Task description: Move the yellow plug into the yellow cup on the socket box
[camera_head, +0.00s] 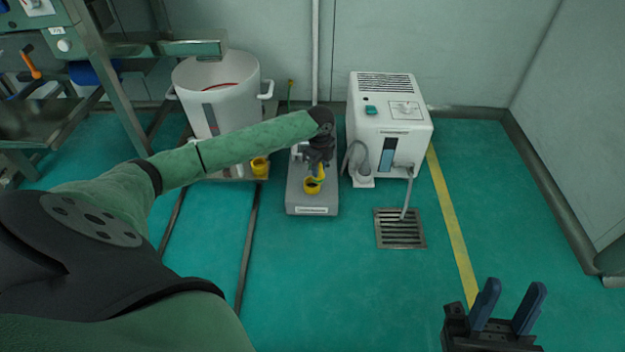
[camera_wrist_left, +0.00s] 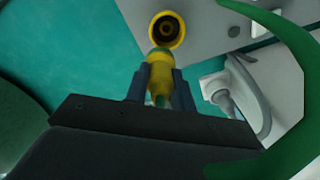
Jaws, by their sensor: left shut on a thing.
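The yellow plug (camera_wrist_left: 157,75) is held between the fingers of my left gripper (camera_wrist_left: 160,90), which is shut on it. In the left wrist view the plug's end is close to the yellow cup (camera_wrist_left: 167,29), which has a dark round opening. In the head view the yellow cup (camera_head: 312,187) sits on the grey socket box (camera_head: 312,209), with the plug (camera_head: 320,172) just above it. I cannot tell whether plug and cup touch. My left gripper (camera_head: 318,163) is over the box. My right gripper (camera_head: 510,303) is open and empty at the lower right.
A white machine (camera_head: 390,120) with a hose stands right of the box, beside a floor grate (camera_head: 400,229). A large white bin (camera_head: 215,90) and another yellow cup-like part (camera_head: 260,166) are on the left. The green floor in front is clear.

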